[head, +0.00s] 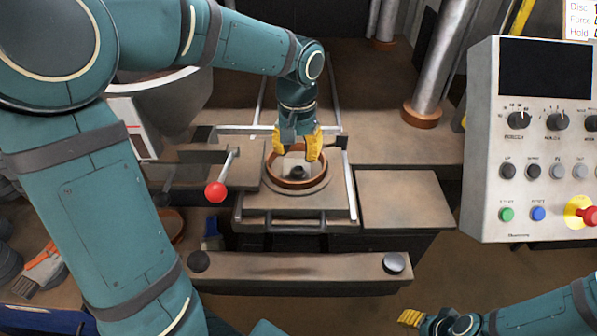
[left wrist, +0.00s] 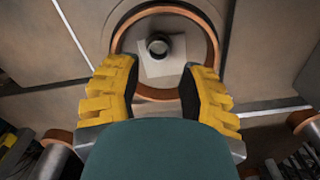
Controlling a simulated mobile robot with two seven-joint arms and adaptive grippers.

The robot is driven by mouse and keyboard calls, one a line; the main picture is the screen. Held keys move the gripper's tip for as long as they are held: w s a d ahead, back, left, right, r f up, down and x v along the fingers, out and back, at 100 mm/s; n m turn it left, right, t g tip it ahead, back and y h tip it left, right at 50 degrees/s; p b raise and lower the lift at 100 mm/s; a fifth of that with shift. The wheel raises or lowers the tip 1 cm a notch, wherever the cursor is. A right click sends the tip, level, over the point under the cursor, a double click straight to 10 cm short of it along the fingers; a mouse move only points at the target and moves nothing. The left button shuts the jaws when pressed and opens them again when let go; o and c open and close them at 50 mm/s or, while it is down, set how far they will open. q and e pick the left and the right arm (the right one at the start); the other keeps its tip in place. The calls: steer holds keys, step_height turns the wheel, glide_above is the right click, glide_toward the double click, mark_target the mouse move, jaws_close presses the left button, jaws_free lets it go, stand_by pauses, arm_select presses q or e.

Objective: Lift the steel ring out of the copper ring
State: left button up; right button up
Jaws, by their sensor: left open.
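The copper ring (head: 297,184) lies flat on the square bed of the machine; it also shows in the left wrist view (left wrist: 215,45). Inside it, the left wrist view shows a pale plate with a small dark, round, steel-looking piece (left wrist: 158,47) at its middle. I cannot tell for sure that this piece is the steel ring. My left gripper (head: 295,154) points down over the copper ring, open and empty, its yellow fingers (left wrist: 160,75) apart. My right gripper (head: 412,318) shows only partly at the bottom edge, away from the rings.
A lever with a red ball (head: 216,192) stands just left of the bed. A control panel (head: 530,140) stands at the right. A bar with two dark buttons (head: 300,274) crosses in front. A bare plate (head: 405,199) lies right of the bed. A steel column (head: 437,60) rises behind.

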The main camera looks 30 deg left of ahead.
mark_target(298, 169)
arm_select(q)
steer(key=shift+w+f+b, duration=0.1)
steer(key=shift+f+b, duration=0.25)
steer(key=shift+f, duration=2.5)
steer(key=shift+c, duration=0.4)
steer(key=c, duration=0.4)
